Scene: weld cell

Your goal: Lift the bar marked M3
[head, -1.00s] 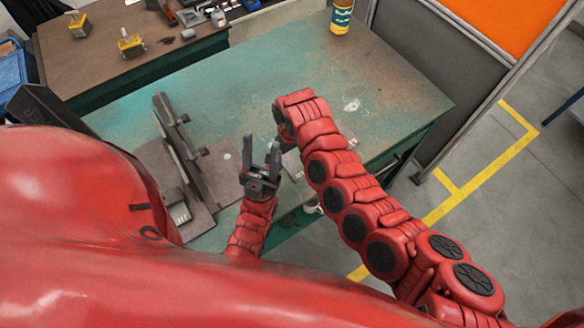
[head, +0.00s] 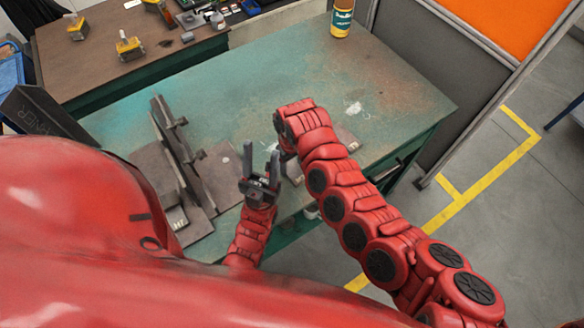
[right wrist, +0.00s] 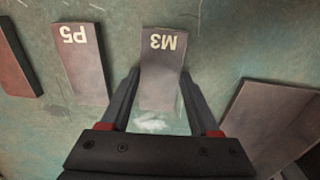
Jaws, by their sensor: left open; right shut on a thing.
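The bar marked M3 (right wrist: 161,80) is a flat grey bar over the green table, seen in the right wrist view with its white mark upside down. The fingers of my right gripper (right wrist: 160,78) are shut on its two sides. I cannot tell how far it is from the tabletop. In the head view my red right arm largely hides that gripper and the bar. My left gripper (head: 262,163) is open and empty, its two dark fingers apart, left of the right arm's end.
A bar marked P5 (right wrist: 83,65) lies left of M3, with a brown bar (right wrist: 17,55) beyond it. Another bar (right wrist: 270,125) lies at right. A dark upright metal fixture (head: 177,145) stands left on the green table (head: 340,75). A bottle (head: 341,20) stands at its far edge.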

